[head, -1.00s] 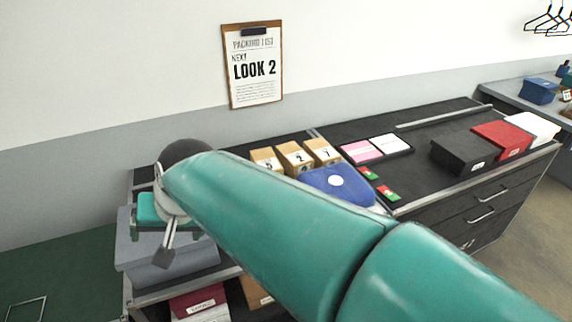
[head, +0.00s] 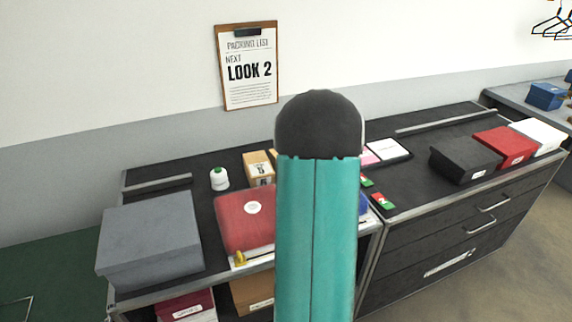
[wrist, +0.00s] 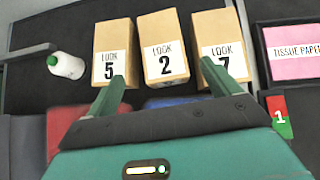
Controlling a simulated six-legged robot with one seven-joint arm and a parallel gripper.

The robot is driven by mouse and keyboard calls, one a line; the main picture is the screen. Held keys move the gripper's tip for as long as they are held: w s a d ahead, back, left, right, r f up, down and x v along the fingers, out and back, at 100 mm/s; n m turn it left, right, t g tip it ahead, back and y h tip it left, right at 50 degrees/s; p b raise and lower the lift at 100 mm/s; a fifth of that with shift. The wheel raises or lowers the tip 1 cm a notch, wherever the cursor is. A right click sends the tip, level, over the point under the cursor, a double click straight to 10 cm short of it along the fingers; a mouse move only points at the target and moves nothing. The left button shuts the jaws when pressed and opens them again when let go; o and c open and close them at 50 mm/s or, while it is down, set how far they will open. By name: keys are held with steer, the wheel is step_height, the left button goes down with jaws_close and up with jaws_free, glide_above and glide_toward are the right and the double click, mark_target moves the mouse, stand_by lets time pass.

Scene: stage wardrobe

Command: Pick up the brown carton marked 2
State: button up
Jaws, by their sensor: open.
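The brown carton marked 2 (wrist: 164,33) stands in the middle of a row of three in the wrist view, its white LOOK 2 label facing me. The carton marked 5 (wrist: 117,35) is on its left and the carton marked 7 (wrist: 216,32) on its right, with narrow gaps between. My gripper (wrist: 163,77) is open and empty, short of the row. In the picture its left finger overlaps carton 5's lower edge and its right finger overlaps carton 7's. In the head view carton 5 (head: 258,168) shows; my arm hides most of the other two and my gripper.
A red box (head: 245,218) and a blue box lie in front of the cartons. A white bottle (head: 219,179) with a green cap stands left of them. A large grey box (head: 150,240) is at front left. A pink tissue paper pack (wrist: 291,52) is on the right.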

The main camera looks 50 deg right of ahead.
steer(key=x, duration=1.3)
steer(key=shift+w+d+f, duration=0.1)
steer(key=shift+d+f, duration=0.1)
steer(key=shift+d, duration=0.05)
steer(key=c, duration=0.9)
steer(key=shift+r, duration=0.1)
